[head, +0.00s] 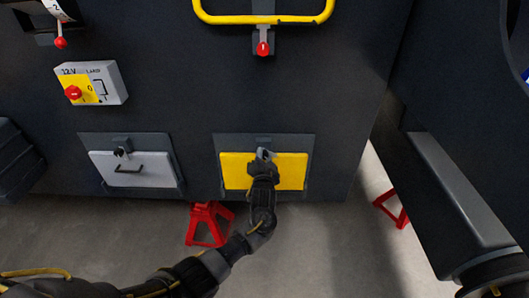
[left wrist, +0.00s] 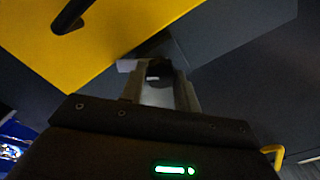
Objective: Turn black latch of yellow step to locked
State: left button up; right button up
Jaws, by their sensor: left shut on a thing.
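The yellow step (head: 236,171) is a flat yellow panel set in a dark frame low on the chassis wall. Its black latch sits at the middle of its top edge, mostly hidden by my left gripper (head: 264,157). In the left wrist view, the yellow step (left wrist: 150,20) fills the upper left, with a dark handle (left wrist: 72,14) on it. The fingers of my left gripper (left wrist: 158,82) are closed around a small dark part, the black latch (left wrist: 159,70), at the panel's edge. The latch's exact angle cannot be told. My right gripper is not in view.
A grey panel (head: 105,173) with a similar latch (head: 122,152) is to the left. Above are a switch box (head: 112,83) with a red knob, a yellow rail (head: 262,19) and a red-tipped lever (head: 263,48). Red stands (head: 208,225) are on the floor below.

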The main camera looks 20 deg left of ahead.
pick_arm(q)
jog(key=m+p, duration=0.3)
jog(key=m, duration=0.1)
jog(key=shift+d+r, duration=0.1)
jog(key=shift+r, duration=0.05)
jog(key=m+p, duration=0.1)
jog(key=m, duration=0.2)
jog(key=shift+p, duration=0.35)
jog(key=shift+m, duration=0.5)
jog(key=shift+f+m+p, duration=0.2)
jog(key=shift+m+p, duration=0.4)
jog(key=shift+m, duration=0.9)
jog(key=shift+f+m, duration=0.1)
jog(key=shift+m, duration=0.4)
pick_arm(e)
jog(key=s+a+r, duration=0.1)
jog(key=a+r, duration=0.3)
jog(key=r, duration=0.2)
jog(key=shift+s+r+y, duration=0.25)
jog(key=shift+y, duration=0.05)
pick_arm(q)
jog(key=o, duration=1)
jog(key=shift+c, duration=0.2)
